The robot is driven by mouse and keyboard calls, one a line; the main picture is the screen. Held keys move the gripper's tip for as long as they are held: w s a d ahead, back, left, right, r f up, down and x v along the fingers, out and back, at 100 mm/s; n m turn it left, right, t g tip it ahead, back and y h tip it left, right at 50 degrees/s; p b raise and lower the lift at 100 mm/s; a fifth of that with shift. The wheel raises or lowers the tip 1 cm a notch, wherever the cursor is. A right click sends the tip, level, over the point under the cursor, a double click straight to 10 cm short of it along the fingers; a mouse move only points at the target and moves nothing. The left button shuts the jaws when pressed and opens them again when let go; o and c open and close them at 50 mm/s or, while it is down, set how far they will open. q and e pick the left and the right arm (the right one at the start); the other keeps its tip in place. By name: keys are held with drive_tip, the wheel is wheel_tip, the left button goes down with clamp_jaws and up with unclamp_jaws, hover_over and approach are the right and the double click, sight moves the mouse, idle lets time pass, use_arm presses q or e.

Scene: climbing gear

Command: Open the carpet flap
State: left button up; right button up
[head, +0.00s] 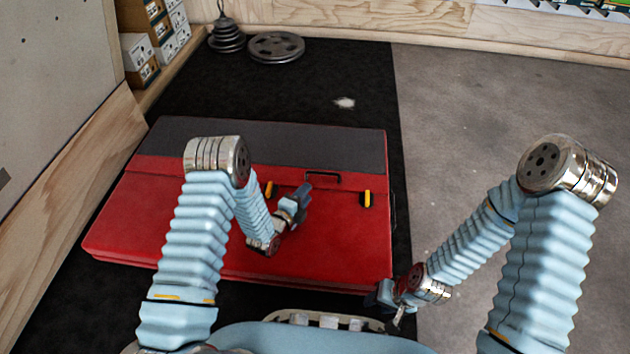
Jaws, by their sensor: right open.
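A red crash pad (340,240) lies flat on the black mat. A dark grey carpet flap (290,145) lies flat along its far side. A black handle (322,177) and two yellow-black tabs, one on the left (269,189) and one on the right (367,198), sit near the flap's near edge. My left gripper (303,190) is over the pad's red part, just short of the handle; its finger gap is too small to make out. My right gripper (378,298) is open and empty by the pad's near right corner.
Stacked weight plates (226,36) and a flat plate (276,47) rest at the back of the black mat (340,85). Boxes (150,45) stand at the back left. A wooden wall (75,170) borders the left. The grey floor (470,130) at right is clear.

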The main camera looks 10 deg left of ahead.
sight(323, 174)
use_arm(q)
drive_tip(key=b+x, duration=0.2)
drive_tip(key=x, duration=1.1)
drive_tip(key=shift+b, duration=0.4)
clamp_jaws()
